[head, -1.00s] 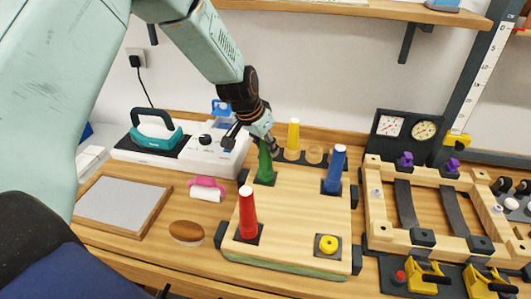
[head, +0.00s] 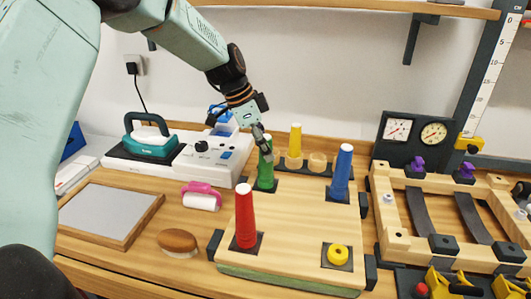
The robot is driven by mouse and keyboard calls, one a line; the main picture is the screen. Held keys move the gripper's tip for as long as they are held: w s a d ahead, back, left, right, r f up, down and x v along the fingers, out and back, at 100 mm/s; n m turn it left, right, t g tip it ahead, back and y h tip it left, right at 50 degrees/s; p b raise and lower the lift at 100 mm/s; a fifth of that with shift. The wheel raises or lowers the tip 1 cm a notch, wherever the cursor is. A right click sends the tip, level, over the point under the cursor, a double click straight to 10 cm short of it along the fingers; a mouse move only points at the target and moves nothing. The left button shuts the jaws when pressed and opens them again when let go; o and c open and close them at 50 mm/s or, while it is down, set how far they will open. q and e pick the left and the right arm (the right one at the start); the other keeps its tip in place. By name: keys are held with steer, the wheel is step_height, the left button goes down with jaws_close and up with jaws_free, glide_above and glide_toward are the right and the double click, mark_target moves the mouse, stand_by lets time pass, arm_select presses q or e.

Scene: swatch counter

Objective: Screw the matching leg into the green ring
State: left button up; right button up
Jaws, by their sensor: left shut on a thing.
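The green leg (head: 265,178) stands nearly upright at the back left corner of the wooden board (head: 295,220), its lower end at a dark square plate. My left gripper (head: 265,149) comes down from above and is shut on the leg's upper part. The green ring itself is hidden under the leg; I cannot tell how deep the leg sits. A red leg (head: 244,218) stands at the front left corner and a blue leg (head: 342,172) at the back right. The yellow ring (head: 337,254) at the front right is empty. My right gripper is not in view.
A yellow leg (head: 295,142) stands in a rack behind the board, beside empty holders. A pink roller (head: 202,196), a brown oval brush (head: 178,241) and a framed grey panel (head: 105,212) lie left. A wooden clamping frame (head: 393,230) stands close on the right.

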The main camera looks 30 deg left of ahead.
arm_select(q)
steer(key=shift+m+g, duration=0.4)
steer(key=shift+m, duration=0.8)
steer(key=m+g, duration=0.1)
steer(key=m, duration=0.1)
steer(key=shift+m+h, duration=0.3)
steer(key=o, duration=0.9)
steer(key=shift+p, duration=0.3)
steer(key=n+t+p, duration=0.1)
steer(key=n, duration=0.1)
steer(key=n+p, duration=0.1)
steer(key=n, duration=0.1)
steer(key=shift+r+n+t, duration=0.15)
steer(key=shift+n+t, duration=0.25)
steer(key=n+y+p, duration=0.1)
steer(key=n+p, duration=0.1)
steer(key=n, duration=0.1)
steer(key=n+t+y+p, duration=0.1)
steer(key=n+p, duration=0.2)
steer(key=shift+t+p, duration=0.3)
steer(key=n+y+p, duration=0.1)
steer(key=n+p, duration=0.1)
steer(key=p, duration=0.2)
steer(key=n+y+p, duration=0.1)
steer(key=n+p, duration=0.1)
steer(key=p, duration=0.2)
steer(key=shift+t, duration=0.3)
